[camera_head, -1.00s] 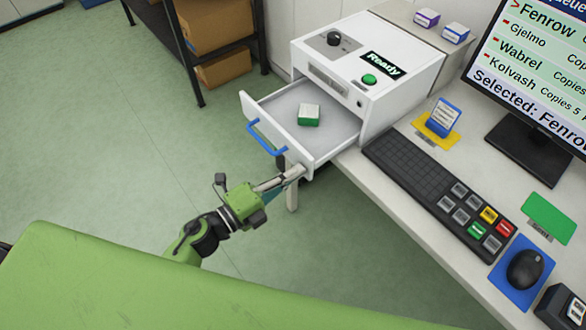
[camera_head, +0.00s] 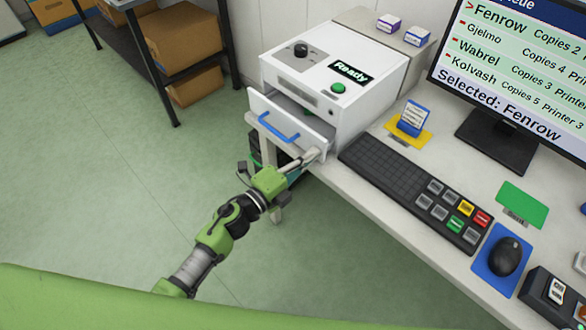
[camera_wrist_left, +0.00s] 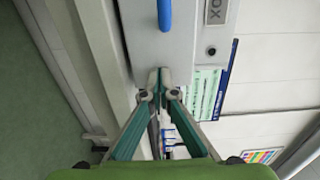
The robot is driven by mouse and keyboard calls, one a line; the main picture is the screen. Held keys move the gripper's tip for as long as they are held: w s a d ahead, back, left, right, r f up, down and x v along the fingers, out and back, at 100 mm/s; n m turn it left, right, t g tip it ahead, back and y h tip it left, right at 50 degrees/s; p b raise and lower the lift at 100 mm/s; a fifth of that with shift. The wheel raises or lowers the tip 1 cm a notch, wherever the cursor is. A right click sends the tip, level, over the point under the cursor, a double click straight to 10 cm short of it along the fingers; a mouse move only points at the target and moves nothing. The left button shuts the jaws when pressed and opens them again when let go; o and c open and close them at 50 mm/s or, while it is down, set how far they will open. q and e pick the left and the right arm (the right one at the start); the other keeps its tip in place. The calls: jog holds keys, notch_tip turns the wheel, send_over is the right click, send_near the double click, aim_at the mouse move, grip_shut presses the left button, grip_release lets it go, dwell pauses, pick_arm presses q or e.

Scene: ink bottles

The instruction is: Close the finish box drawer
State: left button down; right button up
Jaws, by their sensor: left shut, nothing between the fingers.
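The finish box (camera_head: 335,75) is a white box on the desk with a dark knob, a green button and a "Ready" label. In the left wrist view the closed fingertips (camera_wrist_left: 160,78) are against or very near the white drawer front (camera_wrist_left: 185,48), beside the blue handle (camera_wrist_left: 165,14). My right gripper is out of view.
A keyboard (camera_head: 400,172), a monitor (camera_head: 515,80), a yellow stand (camera_head: 409,133) with a blue-white box, and a mouse (camera_head: 505,255) are on the desk (camera_head: 365,205). A shelf with cardboard boxes (camera_head: 182,40) stands at the back left. The floor left of the arm is clear.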

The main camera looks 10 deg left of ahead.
aim_at(321, 146)
pick_arm(q)
jog(key=x, duration=0.4)
jog(key=shift+d+f, duration=0.1)
jog(key=shift+w, duration=0.1)
jog(key=shift+r, duration=0.3)
